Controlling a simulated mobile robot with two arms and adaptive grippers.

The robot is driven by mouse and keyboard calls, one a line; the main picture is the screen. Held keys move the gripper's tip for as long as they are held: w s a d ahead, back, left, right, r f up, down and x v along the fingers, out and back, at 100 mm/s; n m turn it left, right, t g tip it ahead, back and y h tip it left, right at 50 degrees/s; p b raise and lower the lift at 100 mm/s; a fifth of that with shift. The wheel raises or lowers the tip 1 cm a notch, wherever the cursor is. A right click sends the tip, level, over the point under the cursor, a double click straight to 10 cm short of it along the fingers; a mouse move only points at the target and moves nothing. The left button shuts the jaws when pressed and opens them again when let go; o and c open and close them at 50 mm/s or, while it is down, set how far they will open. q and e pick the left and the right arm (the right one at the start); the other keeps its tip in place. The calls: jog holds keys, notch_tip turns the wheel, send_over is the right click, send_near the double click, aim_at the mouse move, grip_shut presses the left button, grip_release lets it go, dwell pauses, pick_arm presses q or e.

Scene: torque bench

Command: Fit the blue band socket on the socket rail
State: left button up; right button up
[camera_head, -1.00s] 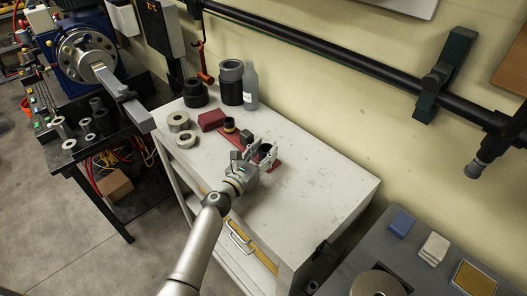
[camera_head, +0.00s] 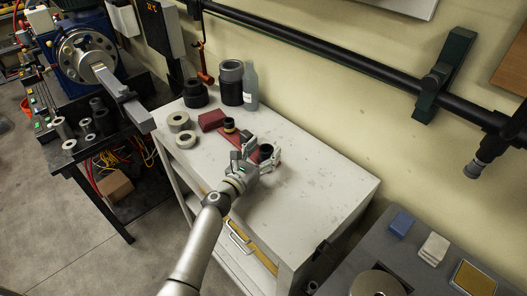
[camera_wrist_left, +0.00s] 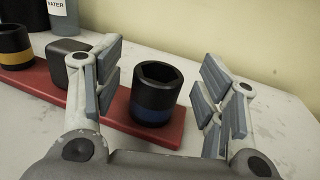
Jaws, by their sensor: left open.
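The blue band socket (camera_wrist_left: 156,92) is black with a blue band near its base. In the left wrist view it stands upright at the right end of the red socket rail (camera_wrist_left: 122,118), between the fingers of my left gripper (camera_wrist_left: 160,85). The fingers are spread, with a visible gap on the right; the left finger is close to the socket. A yellow-banded socket (camera_wrist_left: 12,45) stands further left on the rail. My right gripper is not in view.
A dark rounded block (camera_wrist_left: 68,62) sits on the rail left of the socket. The white cabinet top (camera_head: 318,180) is clear to the right.

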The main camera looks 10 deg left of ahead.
pick_arm(q)
jog(key=shift+s+f, duration=0.1)
jog(key=shift+f, duration=0.1)
jog(key=v, duration=1.2)
jog(key=shift+r, duration=0.15)
